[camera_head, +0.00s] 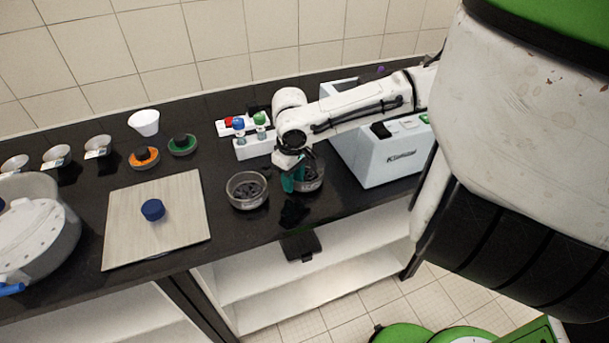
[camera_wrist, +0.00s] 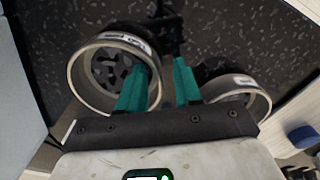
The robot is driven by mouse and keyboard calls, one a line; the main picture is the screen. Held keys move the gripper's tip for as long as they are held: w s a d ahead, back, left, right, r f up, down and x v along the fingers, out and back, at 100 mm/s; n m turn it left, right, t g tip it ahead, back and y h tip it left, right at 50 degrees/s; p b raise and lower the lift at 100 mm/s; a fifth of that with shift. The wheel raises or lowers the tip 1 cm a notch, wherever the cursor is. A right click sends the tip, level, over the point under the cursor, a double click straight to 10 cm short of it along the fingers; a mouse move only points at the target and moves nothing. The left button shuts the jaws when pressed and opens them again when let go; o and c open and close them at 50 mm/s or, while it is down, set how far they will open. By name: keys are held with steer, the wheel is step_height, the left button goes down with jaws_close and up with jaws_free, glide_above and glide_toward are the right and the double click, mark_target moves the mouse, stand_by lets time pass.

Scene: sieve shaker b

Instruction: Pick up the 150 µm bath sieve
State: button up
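Two round metal-rimmed sieves stand side by side on the dark bench. The right one in the head view (camera_head: 312,184) shows on the left in the wrist view (camera_wrist: 78,85); the other (camera_head: 247,204) shows on the right there (camera_wrist: 262,98). Each has a pale label on its rim, too small to read, so I cannot tell which is 150 µm. My gripper (camera_head: 291,181) is at the right-hand sieve. In the wrist view my teal fingers (camera_wrist: 159,80) are apart, one over that sieve's inside and one outside its wall. Contact cannot be told.
A white machine (camera_head: 385,155) stands close right of the sieves. A rack with coloured tops (camera_head: 252,147) is behind them. A pale board (camera_head: 185,225) with a blue cylinder (camera_head: 152,210) lies left. The bench's front edge is near, above open white shelves (camera_head: 300,285).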

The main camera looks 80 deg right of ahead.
steer(key=shift+c, duration=0.5)
jaws_close()
steer(key=shift+r, duration=0.1)
